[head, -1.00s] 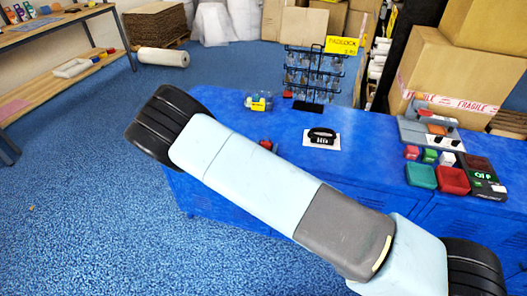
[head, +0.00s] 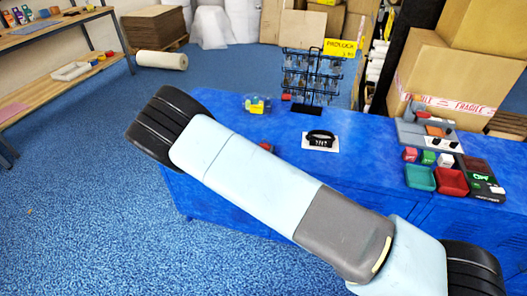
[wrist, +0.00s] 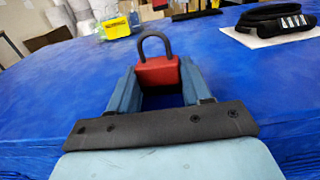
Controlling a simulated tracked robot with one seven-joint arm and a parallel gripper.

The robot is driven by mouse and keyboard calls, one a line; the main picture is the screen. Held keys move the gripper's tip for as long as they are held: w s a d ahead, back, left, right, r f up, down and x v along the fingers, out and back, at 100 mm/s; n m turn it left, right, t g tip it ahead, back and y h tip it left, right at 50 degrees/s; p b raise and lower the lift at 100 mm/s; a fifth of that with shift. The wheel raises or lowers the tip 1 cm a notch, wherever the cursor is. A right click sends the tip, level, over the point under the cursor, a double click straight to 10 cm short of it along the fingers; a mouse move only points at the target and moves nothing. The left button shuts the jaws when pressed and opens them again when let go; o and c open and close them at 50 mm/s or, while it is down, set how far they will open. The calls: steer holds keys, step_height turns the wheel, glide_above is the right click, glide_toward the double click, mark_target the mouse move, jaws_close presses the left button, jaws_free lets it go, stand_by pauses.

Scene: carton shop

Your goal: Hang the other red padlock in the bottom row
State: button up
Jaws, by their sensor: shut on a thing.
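A red padlock (wrist: 158,71) with a dark shackle stands upright between my gripper's fingers (wrist: 155,85) in the wrist view, shackle up. My gripper is shut on it, above the blue table. In the head view my arm hides the gripper, and only a bit of red (head: 266,147) shows past its edge. The black wire rack (head: 311,75) stands at the back of the table, with rows of hooks and small hanging things too small to tell apart. A small red thing (head: 286,97) is at its lower left; it also shows at the wrist view's top edge (wrist: 160,4).
A clear bin with a yellow label (head: 257,106) stands left of the rack. A black object on a white card (head: 320,141) lies in front of the rack. Trays, small boxes and a grey device (head: 428,132) fill the table's right. Blue tabletop (wrist: 240,70) is bare between.

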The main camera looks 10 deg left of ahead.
steer(key=shift+s+r, duration=0.25)
steer(key=shift+r, duration=0.75)
stand_by(0.3)
steer(key=shift+s, duration=0.1)
steer(key=s, duration=0.8)
steer(key=shift+s+a, duration=0.15)
steer(key=shift+a, duration=0.2)
stand_by(0.9)
stand_by(1.0)
